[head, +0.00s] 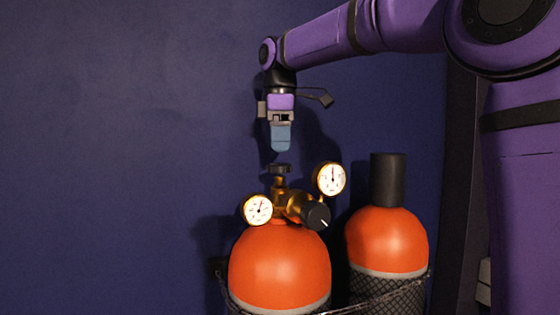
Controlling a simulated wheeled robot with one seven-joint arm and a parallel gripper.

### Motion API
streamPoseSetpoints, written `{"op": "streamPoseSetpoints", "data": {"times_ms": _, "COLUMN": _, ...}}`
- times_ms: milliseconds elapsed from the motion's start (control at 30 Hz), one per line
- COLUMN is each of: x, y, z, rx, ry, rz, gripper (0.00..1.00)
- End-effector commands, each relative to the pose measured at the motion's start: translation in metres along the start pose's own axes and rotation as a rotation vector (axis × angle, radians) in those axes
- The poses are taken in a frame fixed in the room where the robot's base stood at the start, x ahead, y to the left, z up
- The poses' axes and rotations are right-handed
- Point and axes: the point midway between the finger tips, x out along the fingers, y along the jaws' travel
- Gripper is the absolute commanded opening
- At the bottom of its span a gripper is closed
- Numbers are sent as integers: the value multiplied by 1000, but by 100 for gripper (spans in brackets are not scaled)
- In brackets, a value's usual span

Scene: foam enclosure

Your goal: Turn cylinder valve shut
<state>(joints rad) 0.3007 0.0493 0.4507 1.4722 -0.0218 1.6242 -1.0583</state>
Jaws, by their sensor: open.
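The cylinder valve's black handwheel (280,169) sits on a brass stem at the top of the left orange cylinder (280,265). My gripper (280,148) points straight down just above the handwheel, with a small gap between them. Its bluish fingers overlap from this side, so the space between them is hidden; it is open and nothing shows in it. A brass regulator (292,203) is fitted below the handwheel. It carries a left gauge (258,210), a higher right gauge (330,179) and a black knob (316,216) with a white mark.
A second orange cylinder (387,240) with a tall black cap (388,180) stands close on the right. A chain (375,301) crosses in front of both cylinders. A dark blue wall (120,150) lies behind. The space left of the cylinders looks clear.

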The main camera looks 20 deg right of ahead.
Motion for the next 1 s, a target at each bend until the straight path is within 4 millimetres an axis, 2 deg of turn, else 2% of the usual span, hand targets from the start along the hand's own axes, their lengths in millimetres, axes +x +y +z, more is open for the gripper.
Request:
{"op": "streamPoseSetpoints", "data": {"times_ms": 100, "x": 19, "y": -1, "z": 0, "rx": 1, "ry": -1, "rz": -2, "gripper": 82}}
{"op": "streamPoseSetpoints", "data": {"times_ms": 300, "x": 38, "y": 0, "z": 0, "rx": 0, "ry": 0, "rz": 0, "gripper": 82}}
{"op": "streamPoseSetpoints", "data": {"times_ms": 667, "x": 43, "y": 0, "z": 0, "rx": 0, "ry": 0, "rz": 0, "gripper": 82}}
{"op": "streamPoseSetpoints", "data": {"times_ms": 767, "x": 43, "y": 0, "z": 0, "rx": 0, "ry": 0, "rz": 0, "gripper": 64}}
{"op": "streamPoseSetpoints", "data": {"times_ms": 900, "x": 43, "y": 0, "z": 0, "rx": 0, "ry": 0, "rz": 0, "gripper": 33}}
{"op": "streamPoseSetpoints", "data": {"times_ms": 1000, "x": 43, "y": 0, "z": 0, "rx": 1, "ry": 0, "rz": 0, "gripper": 33}}
